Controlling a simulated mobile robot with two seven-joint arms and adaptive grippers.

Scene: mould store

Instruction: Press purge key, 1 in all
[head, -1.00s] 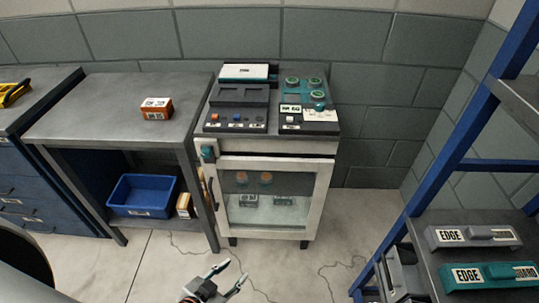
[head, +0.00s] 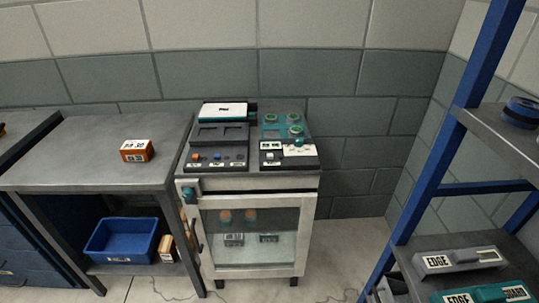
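A white cabinet (head: 187,225) with a glass door stands at the wall in the head view. On its top are a left dark control panel (head: 215,135) and a right dark panel (head: 291,163). The left panel's front row has an orange-red key (head: 196,157), a blue key (head: 217,156) and a dark, less distinct key (head: 238,158). A pale key (head: 270,156) sits on the right panel. Labels below the keys are too small to read, so I cannot tell which is the purge key. Neither gripper is in view.
A grey bench (head: 90,150) with an orange box (head: 137,151) stands left of the cabinet. A blue bin (head: 122,240) sits on its lower shelf. A blue-framed rack (head: 432,175) holding labelled boxes stands at the right. Some floor shows between cabinet and rack.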

